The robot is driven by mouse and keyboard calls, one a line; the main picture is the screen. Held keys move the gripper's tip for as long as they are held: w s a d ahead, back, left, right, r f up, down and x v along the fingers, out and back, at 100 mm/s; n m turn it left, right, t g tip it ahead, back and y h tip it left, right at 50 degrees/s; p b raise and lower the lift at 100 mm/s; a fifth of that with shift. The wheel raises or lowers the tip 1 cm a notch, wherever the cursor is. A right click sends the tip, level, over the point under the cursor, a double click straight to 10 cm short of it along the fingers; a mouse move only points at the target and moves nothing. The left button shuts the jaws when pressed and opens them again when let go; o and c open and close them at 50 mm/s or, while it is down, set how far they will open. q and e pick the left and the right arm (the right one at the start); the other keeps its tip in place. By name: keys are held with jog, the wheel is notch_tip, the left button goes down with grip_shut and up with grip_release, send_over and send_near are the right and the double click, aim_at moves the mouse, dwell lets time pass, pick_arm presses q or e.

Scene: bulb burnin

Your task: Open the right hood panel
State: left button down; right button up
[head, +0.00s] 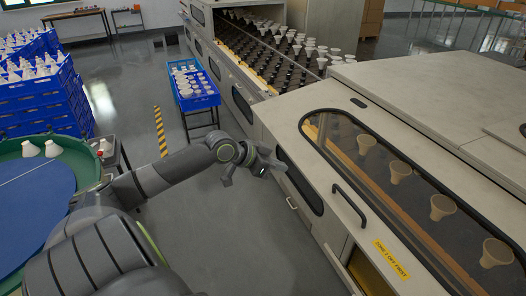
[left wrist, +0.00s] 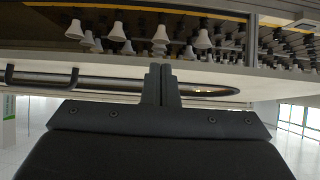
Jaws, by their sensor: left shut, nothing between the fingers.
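A beige hood panel (head: 300,112) with a long dark-framed window lies closed on the machine at the right of the head view. Pale cone-shaped bulbs show through its window. A black bar handle (head: 350,205) is fixed near its front edge. My left gripper (head: 272,166) is shut and empty beside the machine's front side, apart from the handle and to its upper left in the head view. In the left wrist view its two fingers (left wrist: 161,85) are together, with a black handle (left wrist: 42,78) off to the left. My right gripper is not in view.
A yellow label (head: 390,258) reading roughly "ZONE 2 OFF FIRST" is beside the handle. Rows of bulbs (head: 270,55) stand exposed farther back. A blue tray (head: 193,85) stands left of the machine. A round green-rimmed table (head: 85,150) is at left.

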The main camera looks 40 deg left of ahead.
pick_arm(q)
jog(key=shift+s+f+v, duration=0.1)
jog(key=shift+f+v, duration=0.05)
jog(key=shift+v, duration=1.1)
jog(key=shift+s+f+v, duration=0.1)
jog(key=shift+f+v, duration=0.05)
jog(key=shift+v, duration=1.1)
jog(key=shift+a, duration=0.1)
